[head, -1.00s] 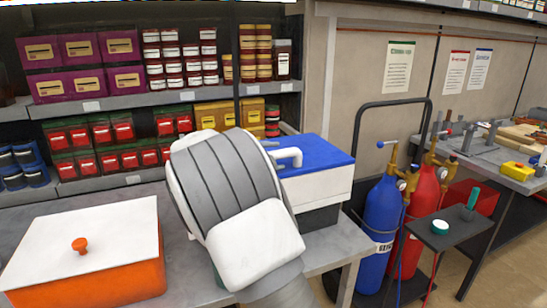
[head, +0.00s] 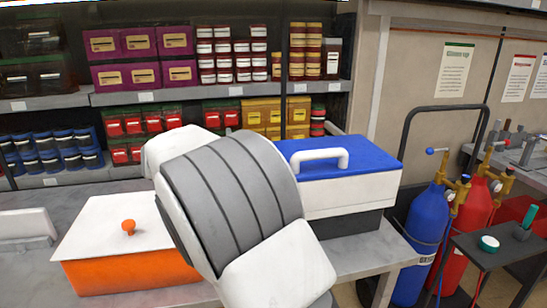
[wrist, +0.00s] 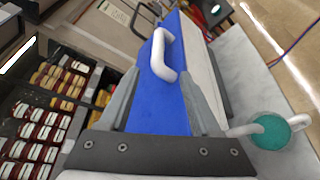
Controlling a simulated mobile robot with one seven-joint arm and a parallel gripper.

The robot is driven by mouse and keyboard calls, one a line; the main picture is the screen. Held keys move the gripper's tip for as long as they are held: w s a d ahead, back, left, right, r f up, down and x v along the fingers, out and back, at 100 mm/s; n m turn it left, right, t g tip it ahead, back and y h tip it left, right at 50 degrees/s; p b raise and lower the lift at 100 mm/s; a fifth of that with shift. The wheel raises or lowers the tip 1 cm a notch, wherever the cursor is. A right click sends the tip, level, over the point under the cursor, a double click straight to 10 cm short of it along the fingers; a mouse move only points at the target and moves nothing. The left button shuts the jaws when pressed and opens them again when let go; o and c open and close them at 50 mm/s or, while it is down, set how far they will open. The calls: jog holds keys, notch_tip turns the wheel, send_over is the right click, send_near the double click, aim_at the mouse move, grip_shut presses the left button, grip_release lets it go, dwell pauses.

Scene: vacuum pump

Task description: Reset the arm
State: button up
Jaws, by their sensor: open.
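My gripper (wrist: 162,82) shows in the wrist view with its two grey fingers apart and nothing visible between them. Beyond the fingers is the blue lid of a white box with a white handle (wrist: 162,55). I cannot tell how far the fingers are from the lid. In the head view this blue-lidded box (head: 345,185) stands on the grey bench, right of my arm. My white and grey arm links fill the middle there and hide my gripper.
An orange box with a white lid (head: 130,270) stands left on the bench. A round teal object with pale hooked ends (wrist: 270,131) is right of my gripper in the wrist view. Stocked shelves (head: 190,97) line the back. Blue (head: 418,240) and red (head: 465,225) gas cylinders stand right.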

jog(key=s+d+f+m+g+y, duration=0.2)
jog(key=s+d+m+g+y, duration=0.4)
jog(key=s+d, duration=0.8)
jog(key=s+f+m+t+y, duration=0.2)
jog(key=s+m+y, duration=0.1)
jog(key=s, duration=0.6)
jog(key=s+f+m+t+y, duration=0.1)
jog(key=s+f+m+y, duration=0.1)
jog(key=s, duration=0.7)
jog(key=shift+d+f+m+t+y, duration=0.35)
jog(key=shift+m+y, duration=0.35)
jog(key=shift+y, duration=0.6)
